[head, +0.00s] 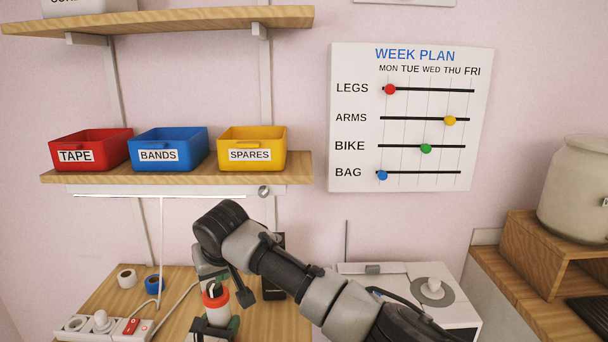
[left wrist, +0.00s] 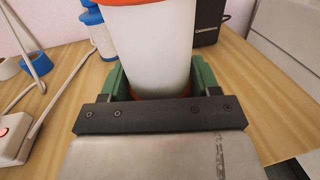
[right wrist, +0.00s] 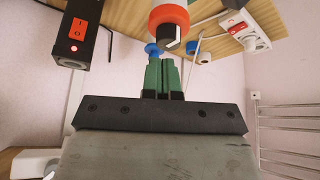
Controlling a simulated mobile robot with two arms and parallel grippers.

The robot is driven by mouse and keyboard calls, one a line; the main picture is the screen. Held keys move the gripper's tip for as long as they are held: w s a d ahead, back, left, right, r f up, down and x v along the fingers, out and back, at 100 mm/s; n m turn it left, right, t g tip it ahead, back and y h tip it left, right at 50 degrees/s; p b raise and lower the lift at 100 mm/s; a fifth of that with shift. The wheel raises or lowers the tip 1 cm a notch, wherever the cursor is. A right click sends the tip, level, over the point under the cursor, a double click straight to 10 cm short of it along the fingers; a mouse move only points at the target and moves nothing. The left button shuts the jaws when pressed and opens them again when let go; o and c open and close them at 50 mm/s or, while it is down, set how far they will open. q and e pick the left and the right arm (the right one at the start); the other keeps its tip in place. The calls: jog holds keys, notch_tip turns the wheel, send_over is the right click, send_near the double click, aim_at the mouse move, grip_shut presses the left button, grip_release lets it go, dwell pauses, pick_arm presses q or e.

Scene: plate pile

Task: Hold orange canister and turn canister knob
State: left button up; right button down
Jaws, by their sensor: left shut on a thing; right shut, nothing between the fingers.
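The canister (head: 216,300), white with orange ends, stands upright at the wooden table's front. My left gripper (head: 213,325) is shut around its body. In the left wrist view the green fingers (left wrist: 158,85) grip both sides of the white body (left wrist: 148,50). My right gripper (head: 209,276) is just above and behind the canister top, shut and empty. In the right wrist view its green fingertips (right wrist: 162,75) are together, close to the orange top (right wrist: 168,16) and the black-and-white knob (right wrist: 172,42). I cannot tell whether they touch the knob.
A black box with a red switch (right wrist: 79,28) stands near the canister. A power strip (head: 108,326), tape rolls (head: 153,283) and cables lie to the left. Red (head: 92,147), blue (head: 168,148) and yellow (head: 251,148) bins sit on the shelf above. A white appliance (head: 440,312) is at the right.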

aim_at(213, 302)
pick_arm(q)
jog(key=shift+f, duration=0.1)
pick_arm(e)
notch_tip(213, 302, down, 5)
jog(key=shift+f, duration=0.2)
jog(key=shift+d+f, duration=0.1)
dwell(0.4)
jog(key=shift+s, duration=0.1)
pick_arm(q)
jog(key=shift+d, duration=0.15)
pick_arm(e)
jog(key=shift+s+a+f, duration=0.1)
jog(key=shift+s+a, duration=0.25)
jog(key=shift+a, duration=0.25)
pick_arm(q)
jog(key=shift+s, duration=0.1)
pick_arm(e)
jog(key=shift+s+a, duration=0.15)
jog(key=shift+a, duration=0.15)
pick_arm(q)
jog(key=shift+d, duration=0.15)
pick_arm(e)
jog(key=shift+a, duration=0.15)
